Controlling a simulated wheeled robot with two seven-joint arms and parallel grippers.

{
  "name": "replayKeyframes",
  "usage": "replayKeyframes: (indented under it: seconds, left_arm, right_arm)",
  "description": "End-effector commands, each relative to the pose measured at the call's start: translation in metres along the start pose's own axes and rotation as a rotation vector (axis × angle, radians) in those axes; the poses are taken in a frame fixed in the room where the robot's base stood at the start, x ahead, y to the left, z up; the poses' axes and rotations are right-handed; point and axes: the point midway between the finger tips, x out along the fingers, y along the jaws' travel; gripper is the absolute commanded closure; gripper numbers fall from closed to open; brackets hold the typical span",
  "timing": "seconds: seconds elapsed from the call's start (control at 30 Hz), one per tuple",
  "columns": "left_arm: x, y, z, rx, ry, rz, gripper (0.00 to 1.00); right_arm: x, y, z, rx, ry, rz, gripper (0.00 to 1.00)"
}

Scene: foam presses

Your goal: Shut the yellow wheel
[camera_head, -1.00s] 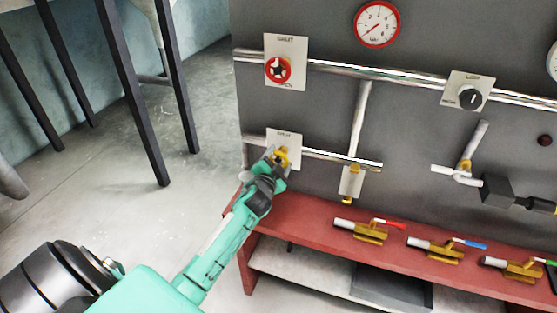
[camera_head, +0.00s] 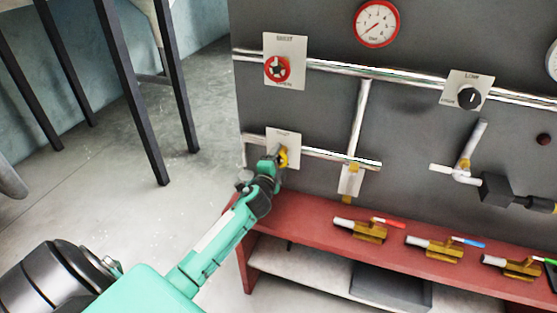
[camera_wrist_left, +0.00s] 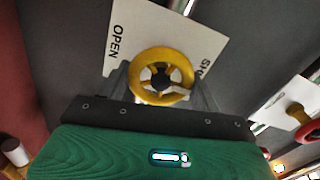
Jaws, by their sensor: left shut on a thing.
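The yellow wheel (camera_head: 283,157) sits in front of a white plate (camera_head: 292,140) on the lower pipe at the panel's left. In the left wrist view the wheel (camera_wrist_left: 161,77) is a spoked yellow ring, and its plate (camera_wrist_left: 180,30) reads "OPEN" on one side and a partly hidden "SHU…" on the other. My left gripper (camera_head: 276,161) is at the wheel. In the left wrist view its dark fingers (camera_wrist_left: 160,92) stand on both sides of the wheel, shut on it. My right gripper is not in view.
A red wheel (camera_head: 277,69) is on the upper pipe above, beside a gauge (camera_head: 376,24) and a black knob (camera_head: 470,98). Several brass valves with coloured handles lie on the red bench (camera_head: 300,208). Dark table legs (camera_head: 140,95) stand at the left, with bare floor between.

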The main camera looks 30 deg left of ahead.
Motion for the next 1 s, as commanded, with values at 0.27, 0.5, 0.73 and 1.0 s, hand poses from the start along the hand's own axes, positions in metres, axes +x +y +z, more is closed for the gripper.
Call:
replayKeyframes:
  seconds: [0.27,0.5,0.73,1.0]
  left_arm:
    - [0.000,0.001,0.000,0.010,0.000,0.001,0.59]
    - [0.000,0.001,0.000,0.009,0.000,0.001,0.14]
    - [0.000,0.001,0.000,0.007,0.000,0.001,0.14]
    - [-0.021,0.003,0.000,0.006,0.001,0.001,0.14]
  right_arm:
    - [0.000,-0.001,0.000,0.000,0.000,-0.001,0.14]
    - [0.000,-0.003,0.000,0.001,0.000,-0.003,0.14]
    - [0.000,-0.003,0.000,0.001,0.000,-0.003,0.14]
    - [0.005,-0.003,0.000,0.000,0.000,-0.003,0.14]
